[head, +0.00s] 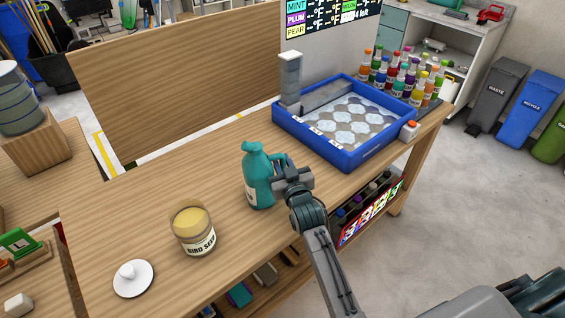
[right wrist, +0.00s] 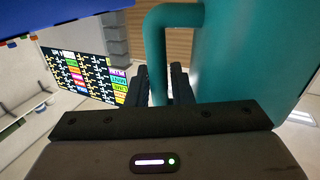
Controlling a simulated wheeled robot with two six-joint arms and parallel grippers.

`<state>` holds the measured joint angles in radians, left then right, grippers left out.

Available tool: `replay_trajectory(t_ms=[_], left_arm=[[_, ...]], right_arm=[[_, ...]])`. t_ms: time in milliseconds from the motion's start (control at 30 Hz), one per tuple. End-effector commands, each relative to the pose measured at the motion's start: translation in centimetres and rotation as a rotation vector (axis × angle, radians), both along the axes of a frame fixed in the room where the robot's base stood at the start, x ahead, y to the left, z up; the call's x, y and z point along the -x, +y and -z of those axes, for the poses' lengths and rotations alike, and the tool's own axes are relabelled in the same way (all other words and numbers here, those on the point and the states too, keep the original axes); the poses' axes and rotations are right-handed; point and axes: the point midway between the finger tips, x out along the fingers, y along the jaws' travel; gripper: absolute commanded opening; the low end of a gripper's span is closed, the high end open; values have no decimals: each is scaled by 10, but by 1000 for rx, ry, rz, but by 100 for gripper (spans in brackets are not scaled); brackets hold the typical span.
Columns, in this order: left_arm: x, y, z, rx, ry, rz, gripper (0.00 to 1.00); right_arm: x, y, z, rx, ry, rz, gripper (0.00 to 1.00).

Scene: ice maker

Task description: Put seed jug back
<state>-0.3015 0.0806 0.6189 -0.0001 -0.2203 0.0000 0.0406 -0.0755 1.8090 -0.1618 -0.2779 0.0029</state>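The teal jug (head: 258,182) is upright at the front middle of the wooden bench; I cannot tell whether its base touches the top. My right gripper (head: 279,172) is at the handle on the jug's right side. In the right wrist view, the teal handle (right wrist: 155,45) runs down between the two dark fingers (right wrist: 163,85), which look closed on it. The jug's body (right wrist: 250,50) fills the right of that view. A glass jar labelled BIRD SEED (head: 193,232), open and full of tan seed, stands left of the jug. My left gripper is not in view.
A white round lid with a knob (head: 133,279) lies left of the jar. A blue-rimmed tray (head: 350,155) and several coloured bottles (head: 405,75) stand on the bench at the right. A wooden back panel (head: 180,80) rises behind. Bench space behind the jug is clear.

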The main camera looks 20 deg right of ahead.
Motion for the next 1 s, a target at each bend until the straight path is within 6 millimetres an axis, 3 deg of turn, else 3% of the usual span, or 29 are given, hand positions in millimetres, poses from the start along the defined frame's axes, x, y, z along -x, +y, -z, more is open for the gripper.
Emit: replay_trajectory(t_ms=[67, 467, 1000], left_arm=[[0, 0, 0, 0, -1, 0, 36], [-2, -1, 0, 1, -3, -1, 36], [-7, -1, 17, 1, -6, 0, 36]], right_arm=[[0, 0, 0, 0, 0, 0, 37], [5, 0, -1, 0, 2, 0, 37], [104, 4, 0, -1, 2, 1, 37]])
